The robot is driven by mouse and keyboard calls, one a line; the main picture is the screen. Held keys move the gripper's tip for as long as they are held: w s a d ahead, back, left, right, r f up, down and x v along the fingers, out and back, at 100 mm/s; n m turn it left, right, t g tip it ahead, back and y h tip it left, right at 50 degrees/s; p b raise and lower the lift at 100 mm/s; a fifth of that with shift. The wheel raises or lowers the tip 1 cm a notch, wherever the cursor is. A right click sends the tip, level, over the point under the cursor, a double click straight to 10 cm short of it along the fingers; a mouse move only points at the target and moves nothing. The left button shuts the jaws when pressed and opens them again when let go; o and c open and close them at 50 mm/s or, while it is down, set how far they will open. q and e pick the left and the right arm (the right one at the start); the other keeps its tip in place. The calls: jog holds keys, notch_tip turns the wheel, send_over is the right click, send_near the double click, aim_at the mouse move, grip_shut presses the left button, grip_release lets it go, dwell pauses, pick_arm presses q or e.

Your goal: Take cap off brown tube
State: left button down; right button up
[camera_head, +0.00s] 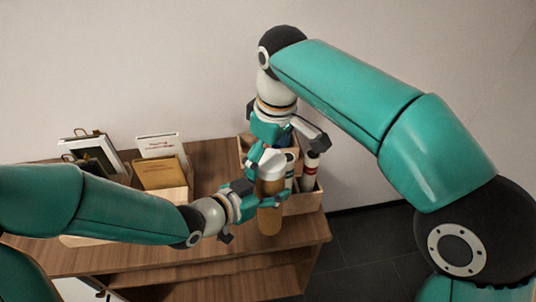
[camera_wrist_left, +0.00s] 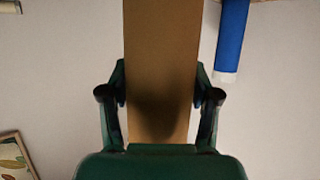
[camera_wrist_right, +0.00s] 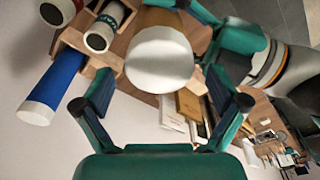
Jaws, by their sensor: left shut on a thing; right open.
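The brown tube (camera_head: 269,218) stands roughly upright over the table's right part, with a white cap (camera_head: 272,161) on its top. My left gripper (camera_head: 256,196) is shut on the tube's body from the left; the left wrist view shows the tube (camera_wrist_left: 160,45) between its fingers (camera_wrist_left: 160,90). My right gripper (camera_head: 268,151) is above the cap, pointing down. In the right wrist view its fingers (camera_wrist_right: 160,88) are apart, with the cap (camera_wrist_right: 158,58) at or just beyond the fingertips. Whether the fingers touch the cap cannot be told.
A wooden crate (camera_head: 303,204) stands right behind the brown tube. It holds a blue tube (camera_wrist_right: 55,86), a red-banded white tube (camera_head: 309,169) and another white tube (camera_wrist_right: 103,27). Books (camera_head: 160,174) and a frame (camera_head: 92,155) stand on the table's left.

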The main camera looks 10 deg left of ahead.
aim_at(267, 158)
jog(key=shift+f, duration=0.15)
jog(key=shift+c, duration=0.4)
jog(key=c, duration=1.3)
jog(key=shift+c, duration=0.2)
jog(key=shift+r, duration=0.2)
jog(key=shift+r, duration=1)
jog(key=shift+r, duration=2)
